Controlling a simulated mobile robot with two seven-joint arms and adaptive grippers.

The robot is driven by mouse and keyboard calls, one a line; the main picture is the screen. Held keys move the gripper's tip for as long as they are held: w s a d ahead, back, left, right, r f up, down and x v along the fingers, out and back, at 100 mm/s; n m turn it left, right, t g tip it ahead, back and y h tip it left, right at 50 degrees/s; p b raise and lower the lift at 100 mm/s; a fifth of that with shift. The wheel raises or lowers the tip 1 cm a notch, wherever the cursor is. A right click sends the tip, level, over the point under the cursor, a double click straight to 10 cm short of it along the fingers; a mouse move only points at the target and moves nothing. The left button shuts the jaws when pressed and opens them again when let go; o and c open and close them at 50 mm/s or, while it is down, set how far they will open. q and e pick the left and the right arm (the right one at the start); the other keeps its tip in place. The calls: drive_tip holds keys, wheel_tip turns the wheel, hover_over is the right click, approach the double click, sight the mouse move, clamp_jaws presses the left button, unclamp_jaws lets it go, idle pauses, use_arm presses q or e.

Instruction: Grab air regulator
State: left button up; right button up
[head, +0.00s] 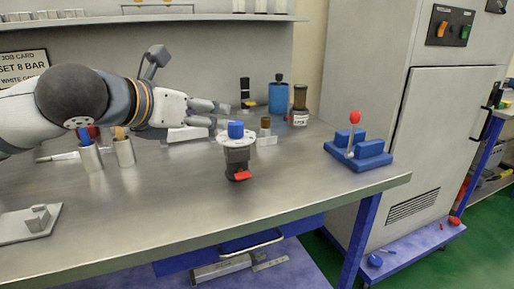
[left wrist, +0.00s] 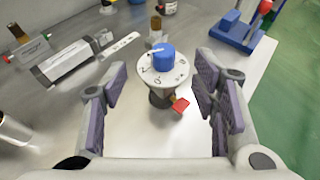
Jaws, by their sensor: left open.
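The air regulator (head: 237,157) stands upright on the steel workbench, with a blue knob, a white round dial plate, a dark body and a red tab low at its front. In the left wrist view the regulator (left wrist: 150,74) shows between and just beyond the fingers. My left gripper (head: 221,114) reaches in from the left, open and empty, with its fingertips close to the knob in the head view. In the left wrist view the gripper (left wrist: 160,88) has a purple-padded finger on each side of the regulator, with no clear contact. My right gripper is not in view.
A blue fixture (head: 358,156) with a red-topped lever stands to the right. A blue canister (head: 278,96) and a dark cylinder (head: 299,104) stand behind. Metal cups (head: 124,152) and a grey plate (head: 30,223) lie left. The bench front is clear.

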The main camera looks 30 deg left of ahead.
sight(234, 123)
use_arm(q)
drive_tip(key=x, duration=0.2)
drive_tip(key=b+x, duration=0.1)
drive_tip(key=x, duration=0.1)
drive_tip(key=f+x, duration=0.1)
drive_tip(key=x, duration=0.1)
drive_tip(key=shift+s+d+f+b, duration=0.15)
drive_tip(key=shift+f+b, duration=0.05)
drive_tip(key=shift+b, duration=0.2)
drive_tip(key=shift+w, duration=0.3)
drive_tip(key=x, duration=0.2)
drive_tip(key=b+x, duration=0.1)
drive_tip(key=x, duration=0.1)
drive_tip(key=shift+d+f, duration=0.15)
drive_tip(key=shift+f, duration=0.25)
drive_tip(key=shift+w, duration=0.4)
drive_tip(key=shift+r, duration=0.15)
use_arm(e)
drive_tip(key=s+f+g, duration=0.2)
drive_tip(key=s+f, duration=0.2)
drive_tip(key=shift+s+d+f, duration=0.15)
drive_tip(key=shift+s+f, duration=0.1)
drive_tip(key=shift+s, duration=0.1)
use_arm(q)
clamp_jaws()
